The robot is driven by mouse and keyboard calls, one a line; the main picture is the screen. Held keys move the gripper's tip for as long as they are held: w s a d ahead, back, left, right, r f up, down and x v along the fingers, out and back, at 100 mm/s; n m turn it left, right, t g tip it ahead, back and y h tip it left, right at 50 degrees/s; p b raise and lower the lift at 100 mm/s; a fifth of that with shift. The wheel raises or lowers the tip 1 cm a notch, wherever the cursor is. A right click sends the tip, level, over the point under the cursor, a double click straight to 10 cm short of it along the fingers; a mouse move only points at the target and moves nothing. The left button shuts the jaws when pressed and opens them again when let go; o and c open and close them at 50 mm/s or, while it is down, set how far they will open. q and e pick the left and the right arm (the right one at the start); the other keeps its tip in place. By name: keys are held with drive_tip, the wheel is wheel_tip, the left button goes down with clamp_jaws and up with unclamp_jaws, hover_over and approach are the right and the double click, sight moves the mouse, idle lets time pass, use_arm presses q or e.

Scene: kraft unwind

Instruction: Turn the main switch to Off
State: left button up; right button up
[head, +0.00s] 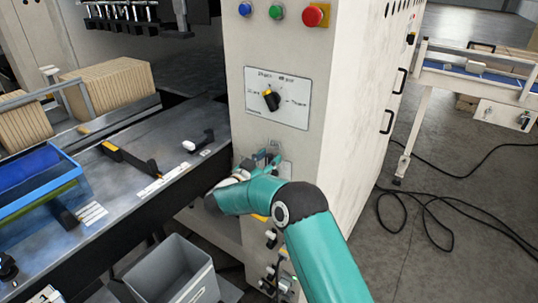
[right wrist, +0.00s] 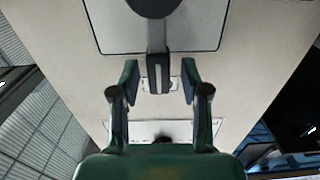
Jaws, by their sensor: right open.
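The main switch is on the lower plate (head: 287,169) of the pale cabinet's narrow face, largely hidden behind my right gripper (head: 266,160) in the head view. In the right wrist view its plate (right wrist: 205,30) is at the top, with a dark round hub (right wrist: 152,6) and a grey lever (right wrist: 158,76) sticking down in the picture. My right gripper (right wrist: 159,68) is open, one finger on each side of the lever's end, with gaps visible on both sides. The switch's labels are not readable. My left gripper is not in view.
Above is a selector plate (head: 294,117) with a black and yellow knob (head: 271,100). Blue, green and red buttons (head: 312,15) are higher up. A machine bed with a blue crate (head: 42,178) is left; a grey bin (head: 172,270) stands below. Cables (head: 430,205) lie on the right floor.

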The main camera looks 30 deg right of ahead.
drive_tip(key=shift+w+d, duration=0.1)
drive_tip(key=shift+d, duration=0.2)
clamp_jaws()
